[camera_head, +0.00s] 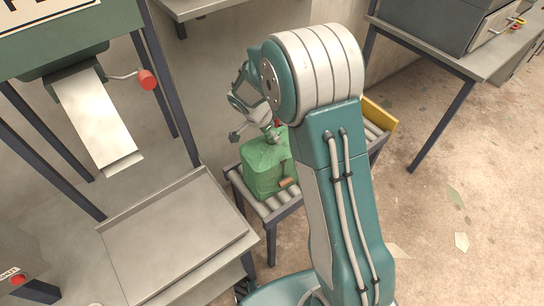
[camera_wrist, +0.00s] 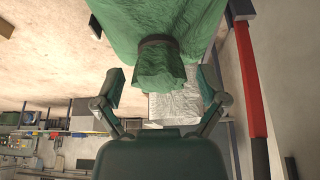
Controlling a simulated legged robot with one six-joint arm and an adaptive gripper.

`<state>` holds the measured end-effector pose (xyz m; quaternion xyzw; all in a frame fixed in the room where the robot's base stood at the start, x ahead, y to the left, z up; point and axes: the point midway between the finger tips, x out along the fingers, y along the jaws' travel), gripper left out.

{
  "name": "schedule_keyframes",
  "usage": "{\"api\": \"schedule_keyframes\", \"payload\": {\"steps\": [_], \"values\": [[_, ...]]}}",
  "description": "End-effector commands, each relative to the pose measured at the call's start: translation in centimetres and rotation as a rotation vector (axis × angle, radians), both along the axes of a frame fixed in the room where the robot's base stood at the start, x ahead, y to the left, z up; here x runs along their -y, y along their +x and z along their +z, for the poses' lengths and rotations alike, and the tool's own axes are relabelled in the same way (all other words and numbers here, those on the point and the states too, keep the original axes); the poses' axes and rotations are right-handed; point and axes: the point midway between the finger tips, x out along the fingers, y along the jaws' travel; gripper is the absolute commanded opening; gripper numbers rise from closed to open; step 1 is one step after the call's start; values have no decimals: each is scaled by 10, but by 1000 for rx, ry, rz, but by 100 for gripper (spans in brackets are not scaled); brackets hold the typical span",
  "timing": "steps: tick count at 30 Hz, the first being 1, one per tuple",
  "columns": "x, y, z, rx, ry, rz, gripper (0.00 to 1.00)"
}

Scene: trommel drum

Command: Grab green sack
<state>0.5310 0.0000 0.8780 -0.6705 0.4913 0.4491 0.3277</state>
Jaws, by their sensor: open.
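The green sack (camera_head: 264,170) stands on a small roller table, partly hidden behind my arm in the head view. In the wrist view the green sack (camera_wrist: 180,22) fills the top middle, with a dark band around its neck and a gathered tuft below the band. My gripper (camera_head: 253,136) is just above the sack's top in the head view. In the wrist view my gripper (camera_wrist: 161,88) is open, with one finger on each side of the tuft. Gaps show between the tuft and both fingers.
The roller table (camera_head: 240,187) has a yellow end plate (camera_head: 380,114). A metal tray table (camera_head: 175,240) stands at front left, below a chute (camera_head: 98,118) and a red-knobbed handle (camera_head: 147,80). A pale wrinkled item (camera_wrist: 175,106) lies beyond the tuft in the wrist view. Floor at right is mostly clear.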

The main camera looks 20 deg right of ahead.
Motion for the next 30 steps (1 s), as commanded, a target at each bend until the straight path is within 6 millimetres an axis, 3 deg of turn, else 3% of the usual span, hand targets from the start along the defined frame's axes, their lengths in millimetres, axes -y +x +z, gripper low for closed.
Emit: {"api": "schedule_keyframes", "payload": {"steps": [7,8,12,14,25,30], "values": [[1,0,-3,1,0,0,91],[2,0,-3,1,0,0,87],[2,0,-3,1,1,0,25],[2,0,-3,1,1,0,0],[1,1,-1,0,0,0,0],[1,1,21,5,1,0,0]]}}
